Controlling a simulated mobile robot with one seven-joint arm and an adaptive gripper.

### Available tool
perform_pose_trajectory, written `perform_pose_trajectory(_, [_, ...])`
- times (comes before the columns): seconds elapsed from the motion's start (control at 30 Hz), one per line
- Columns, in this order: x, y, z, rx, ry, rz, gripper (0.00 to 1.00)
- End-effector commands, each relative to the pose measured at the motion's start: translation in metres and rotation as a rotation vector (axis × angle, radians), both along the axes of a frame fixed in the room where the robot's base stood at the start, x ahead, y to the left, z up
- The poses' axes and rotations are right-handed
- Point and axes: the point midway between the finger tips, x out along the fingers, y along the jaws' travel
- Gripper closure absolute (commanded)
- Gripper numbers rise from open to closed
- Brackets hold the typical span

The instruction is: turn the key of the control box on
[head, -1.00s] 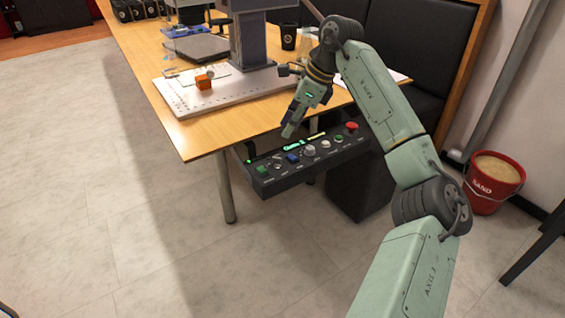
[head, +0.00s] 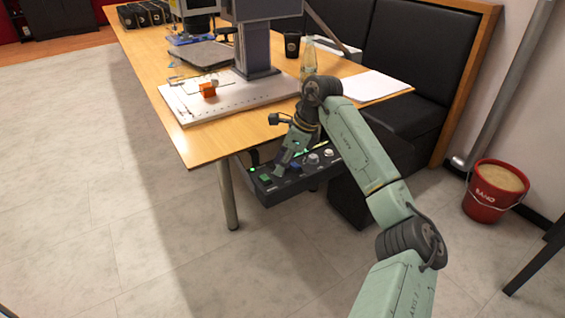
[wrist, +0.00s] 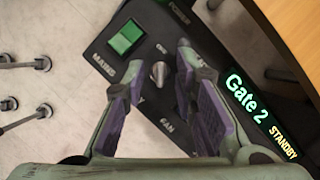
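The dark control box (head: 292,189) hangs below the table's front edge. In the wrist view, its panel (wrist: 158,22) shows a small silver key (wrist: 159,73) near an "ON" mark. My gripper (wrist: 158,67) is open, with one finger on each side of the key in the picture. I cannot tell whether the fingertips touch the key or sit above it. In the head view, my gripper (head: 281,168) is low over the left part of the box, and I cannot make out the key there.
A green MAINS switch (wrist: 125,38) lies close to the left fingertip. A lit display (wrist: 250,105) reads "Gate 2 STANDBY" on the right. The wooden tabletop (head: 205,150) is just behind the box.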

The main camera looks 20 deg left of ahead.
Motion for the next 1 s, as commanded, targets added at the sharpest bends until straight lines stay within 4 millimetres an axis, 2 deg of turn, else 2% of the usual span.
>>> perform_pose_trajectory(0.13, [0.0000,0.0001,0.0000,0.000,0.000,0.000,0.75])
perform_pose_trajectory(0.5, [0.0001,0.0000,0.0003,0.000,0.000,0.000,0.99])
perform_pose_trajectory(1.0, [-0.0003,-0.0002,0.0001,0.000,0.000,-0.006,1.00])
